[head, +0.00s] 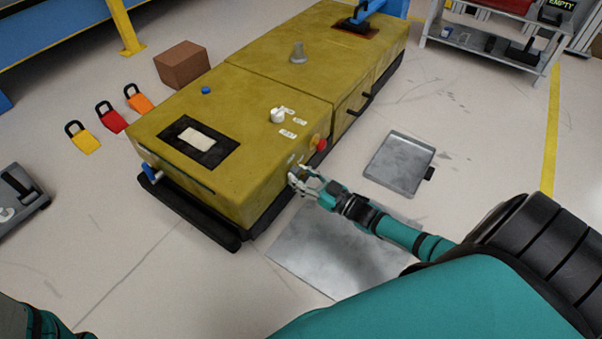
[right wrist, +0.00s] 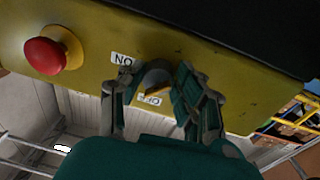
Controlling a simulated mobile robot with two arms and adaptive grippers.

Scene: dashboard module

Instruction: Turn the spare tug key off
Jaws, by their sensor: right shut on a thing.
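The spare tug (head: 230,125) is a long yellow vehicle in the middle of the head view. My right gripper (head: 296,177) is at the tug's near right side, below the red button. In the right wrist view my right gripper (right wrist: 152,88) has its fingers on either side of a grey round key switch (right wrist: 155,73) on the yellow panel and is shut on its key. An ON label (right wrist: 122,59) and an OFF label (right wrist: 150,99) sit beside it, upside down. The fingers partly hide the key, so its exact angle is unclear. My left gripper is out of view.
A red mushroom button (right wrist: 45,56) is on the same panel, left of the key. A metal tray (head: 399,163) and a floor plate (head: 335,250) lie right of the tug.

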